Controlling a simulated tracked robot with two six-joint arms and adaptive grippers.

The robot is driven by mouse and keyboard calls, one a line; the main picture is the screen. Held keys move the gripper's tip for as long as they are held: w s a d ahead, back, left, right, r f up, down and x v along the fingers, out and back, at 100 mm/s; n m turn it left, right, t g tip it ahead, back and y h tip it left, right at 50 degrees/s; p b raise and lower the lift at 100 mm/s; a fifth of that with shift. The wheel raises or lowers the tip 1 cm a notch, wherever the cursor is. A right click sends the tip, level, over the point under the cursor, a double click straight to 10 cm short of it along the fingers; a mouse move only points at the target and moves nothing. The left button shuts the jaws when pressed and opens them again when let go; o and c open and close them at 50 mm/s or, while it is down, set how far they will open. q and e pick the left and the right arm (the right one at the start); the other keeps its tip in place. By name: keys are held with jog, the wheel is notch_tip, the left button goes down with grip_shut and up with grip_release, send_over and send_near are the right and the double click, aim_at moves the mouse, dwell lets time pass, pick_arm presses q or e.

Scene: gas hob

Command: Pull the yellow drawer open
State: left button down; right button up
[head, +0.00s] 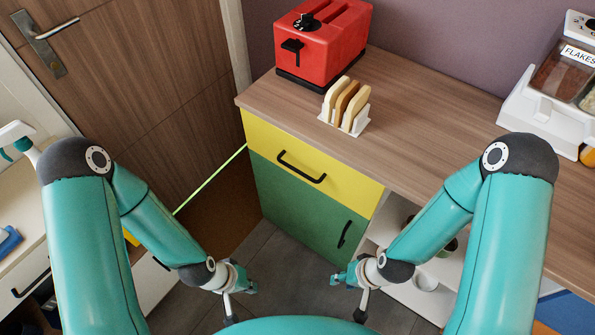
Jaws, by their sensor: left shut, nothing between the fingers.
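The yellow drawer (325,160) is in the upper part of the cabinet under the wooden worktop, at the middle of the head view. Its front looks flush with the cabinet, so it is closed. A black bar handle (301,168) is fixed across it. My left gripper (250,287) is shut and empty, low in the picture, to the left of and nearer than the handle. My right gripper (340,277) is low in front of the cabinet, to the right of the handle; its fingers are too small to read. Both are apart from the drawer.
A green door (305,205) with its own black handle is below the drawer. A red toaster (325,45) and a toast rack (345,107) stand on the worktop (430,125). Open white shelves are at the right. Dark floor (285,270) lies clear before the cabinet.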

jog(key=w+a+f+m+t+b, duration=0.15)
jog(key=w+t+b, duration=0.25)
jog(key=w+b, duration=0.4)
jog(key=m+t+h+b, duration=0.1)
jog(key=m+t+b, duration=1.15)
jog(key=b, duration=1.05)
send_near(297, 170)
jog(key=shift+m+g, duration=0.6)
jog(key=shift+g, duration=0.15)
jog(key=x, duration=0.3)
jog(key=b+x, duration=0.1)
jog(key=x, duration=0.2)
jog(key=b+x, duration=0.1)
jog(key=x, duration=0.3)
jog(key=shift+w+d+r, duration=0.1)
jog(key=shift+r, duration=0.15)
grip_shut()
